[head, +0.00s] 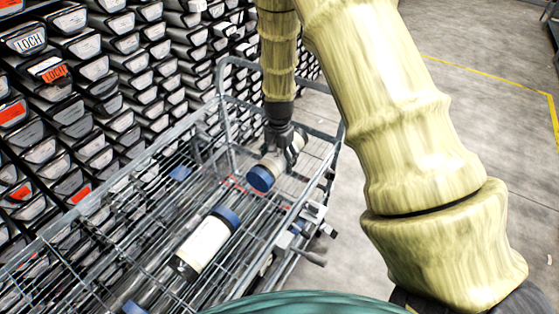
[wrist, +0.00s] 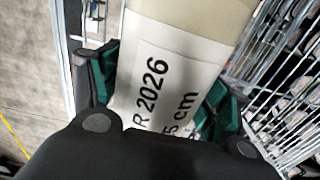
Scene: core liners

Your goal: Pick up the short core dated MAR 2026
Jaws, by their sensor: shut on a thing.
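My gripper (head: 283,138) is shut on a short core (head: 268,169) with a blue end cap, at the far end of a wire cart (head: 223,75). In the wrist view the core's white label (wrist: 165,70) sits between the gripper's fingers (wrist: 160,95). The label reads "R 2026" and "5 cm"; the rest of the text is hidden by the gripper. In the head view I cannot tell whether the core is lifted clear of the cart's wires. A second core (head: 205,242) with a white label and a blue cap lies nearer in the cart.
A rack of labelled core boxes (head: 90,70) stands along the left, close to the cart. Another blue cap (head: 134,307) shows at the cart's near edge. Open grey floor (head: 450,130) with a yellow line lies to the right.

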